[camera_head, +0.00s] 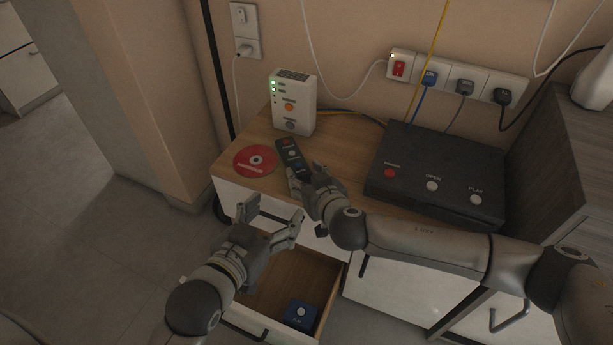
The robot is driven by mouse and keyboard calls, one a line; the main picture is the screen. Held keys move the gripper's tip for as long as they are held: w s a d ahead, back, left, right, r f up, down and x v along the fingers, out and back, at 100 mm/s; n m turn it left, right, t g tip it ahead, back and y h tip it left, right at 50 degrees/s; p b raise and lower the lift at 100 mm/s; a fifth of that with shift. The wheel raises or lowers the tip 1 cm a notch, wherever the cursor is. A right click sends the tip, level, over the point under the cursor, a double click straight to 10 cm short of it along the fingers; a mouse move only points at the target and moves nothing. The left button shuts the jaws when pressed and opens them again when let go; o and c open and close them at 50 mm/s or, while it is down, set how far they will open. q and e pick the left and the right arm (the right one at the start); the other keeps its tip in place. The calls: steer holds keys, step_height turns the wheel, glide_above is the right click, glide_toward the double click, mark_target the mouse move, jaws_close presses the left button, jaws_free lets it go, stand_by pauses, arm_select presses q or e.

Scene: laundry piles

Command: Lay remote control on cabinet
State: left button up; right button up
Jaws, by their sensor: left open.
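The remote control (289,154) is dark, with several buttons, and shows at the top of the cabinet (262,133), right of a red disc. Its near end is between the fingers of my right gripper (305,178), which appears shut on it. The fingers partly hide that end, and I cannot tell whether the remote touches the cabinet top. My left gripper (271,216) is open and empty, in front of the cabinet and above the pulled-out drawer.
The red disc (255,161) lies left of the remote. A white router (293,102) stands behind it. A black player (437,172) fills the right of the top. The open drawer (262,292) holds a blue box (300,314). Cables hang from a power strip (457,77).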

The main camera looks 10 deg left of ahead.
steer(key=o, duration=0.3)
steer(key=shift+o, duration=0.2)
steer(key=shift+r, duration=0.1)
steer(key=p+v, duration=0.2)
steer(key=v, duration=0.3)
steer(key=shift+s+d+r, duration=0.2)
steer(key=shift+s+d, duration=0.05)
steer(key=shift+s, duration=0.05)
arm_select(q)
steer(key=s+a+f+g+y+p, duration=0.1)
steer(key=s+a+f+g, duration=0.3)
steer(key=s+f+g, duration=0.4)
steer(key=shift+s+f+y, duration=0.6)
steer(key=shift+s+f, duration=0.35)
steer(key=shift+s, duration=0.45)
arm_select(e)
steer(key=v, duration=0.6)
arm_select(q)
steer(key=shift+a, duration=0.1)
arm_select(e)
steer(key=shift+s, duration=0.1)
